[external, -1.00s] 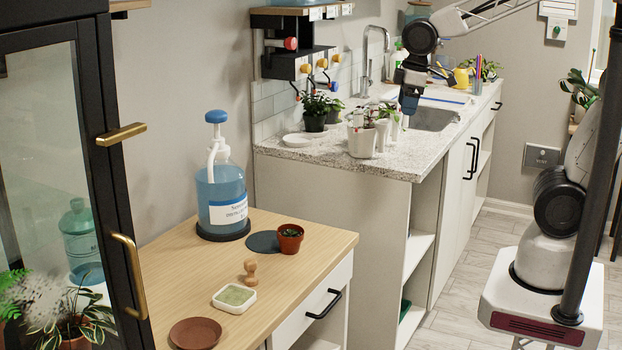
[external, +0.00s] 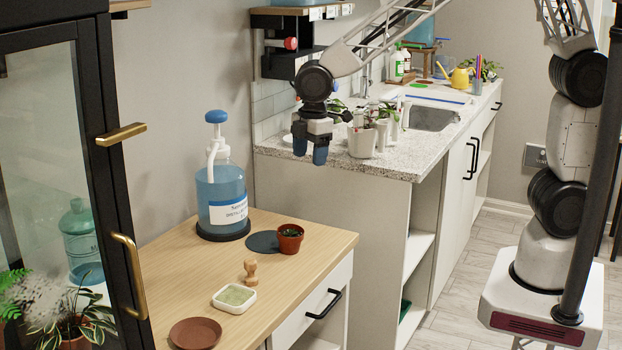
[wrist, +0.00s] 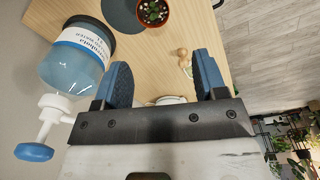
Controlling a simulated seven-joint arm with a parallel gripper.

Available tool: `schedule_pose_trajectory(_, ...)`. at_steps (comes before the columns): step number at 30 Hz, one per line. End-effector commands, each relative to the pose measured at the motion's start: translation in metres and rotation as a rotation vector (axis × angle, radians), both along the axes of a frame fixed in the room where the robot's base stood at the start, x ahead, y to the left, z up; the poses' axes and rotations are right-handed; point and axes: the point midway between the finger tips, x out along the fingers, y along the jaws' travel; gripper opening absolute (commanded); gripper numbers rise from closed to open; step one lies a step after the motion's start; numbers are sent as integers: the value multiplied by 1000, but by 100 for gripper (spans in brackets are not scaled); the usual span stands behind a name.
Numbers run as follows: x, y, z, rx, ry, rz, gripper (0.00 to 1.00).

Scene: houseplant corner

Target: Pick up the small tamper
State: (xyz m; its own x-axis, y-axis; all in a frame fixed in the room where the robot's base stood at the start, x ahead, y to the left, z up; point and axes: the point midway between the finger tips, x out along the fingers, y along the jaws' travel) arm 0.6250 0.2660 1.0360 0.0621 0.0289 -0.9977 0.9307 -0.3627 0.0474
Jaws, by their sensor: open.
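The small tamper (external: 250,272) is a light wooden piece with a rounded knob, standing on the wooden cabinet top (external: 190,267) behind the white dish. In the wrist view the tamper (wrist: 183,57) shows between the fingers, close to the right one. My gripper (external: 309,155) has blue fingers and hangs above and beyond the cabinet top, higher than the plant pot. In the wrist view my gripper (wrist: 160,83) is open, its fingers wide apart with nothing between them.
A blue pump bottle (external: 222,190) stands at the back left. A terracotta pot with a small plant (external: 290,240), a dark round mat (external: 264,241), a white dish with green contents (external: 235,297) and a brown saucer (external: 195,333) are near the tamper. Potted plants (external: 362,140) stand on the stone counter.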

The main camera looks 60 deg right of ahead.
Motion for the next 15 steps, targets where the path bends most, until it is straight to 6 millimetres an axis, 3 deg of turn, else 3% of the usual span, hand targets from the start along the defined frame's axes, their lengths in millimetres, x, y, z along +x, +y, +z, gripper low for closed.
schedule_pose_trajectory(6,23,57,-42,-15,22,167,65)
schedule_pose_trajectory(15,43,135,-105,-32,46,394,65)
